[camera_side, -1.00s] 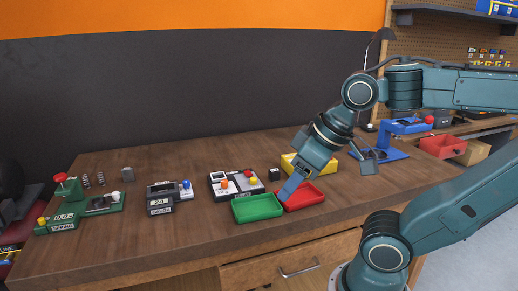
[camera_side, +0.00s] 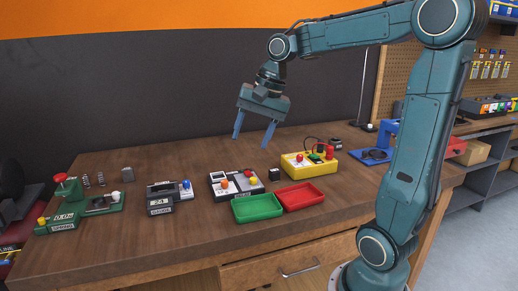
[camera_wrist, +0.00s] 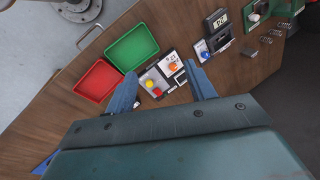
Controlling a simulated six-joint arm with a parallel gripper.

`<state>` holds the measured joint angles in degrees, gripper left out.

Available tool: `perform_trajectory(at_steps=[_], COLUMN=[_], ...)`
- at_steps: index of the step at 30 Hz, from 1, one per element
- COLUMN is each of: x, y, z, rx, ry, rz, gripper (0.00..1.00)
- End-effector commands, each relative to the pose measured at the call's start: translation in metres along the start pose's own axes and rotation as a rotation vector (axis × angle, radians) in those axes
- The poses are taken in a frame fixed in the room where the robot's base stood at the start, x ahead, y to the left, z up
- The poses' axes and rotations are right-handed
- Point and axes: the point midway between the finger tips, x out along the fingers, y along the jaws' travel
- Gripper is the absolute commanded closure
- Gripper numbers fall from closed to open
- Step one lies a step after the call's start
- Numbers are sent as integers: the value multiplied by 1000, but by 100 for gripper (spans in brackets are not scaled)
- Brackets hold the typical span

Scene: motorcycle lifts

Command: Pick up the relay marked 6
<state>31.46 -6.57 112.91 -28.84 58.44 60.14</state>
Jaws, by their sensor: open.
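A small black cube (camera_side: 274,174), possibly the relay, sits on the bench between the white-and-black button unit and the yellow tester. A mark 6 on it is too small to read. My gripper (camera_side: 252,142) is high above the bench, up and to the left of the cube, fingers pointing down, open and empty. In the wrist view its fingers (camera_wrist: 160,70) are spread wide, with the button unit showing between them.
A green tray (camera_side: 257,208) and red tray (camera_side: 299,196), both empty, lie in front of the cube. The button unit (camera_side: 236,184) is left of it, the yellow tester (camera_side: 309,164) right. A unit marked 24 (camera_side: 160,207) and a green spring tester (camera_side: 78,212) stand further left.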

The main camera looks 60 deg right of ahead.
Motion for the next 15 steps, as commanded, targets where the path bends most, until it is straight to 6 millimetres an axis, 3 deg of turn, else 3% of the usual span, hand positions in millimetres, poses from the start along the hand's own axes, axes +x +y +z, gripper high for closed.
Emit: perform_trajectory(at_steps=[1,8,15], x=[3,14,28], y=[2,16,52], z=[-17,-79,-144], rx=[73,387,715], ry=[-12,-63,-113], rz=[5,20,40], gripper=[45,45,45])
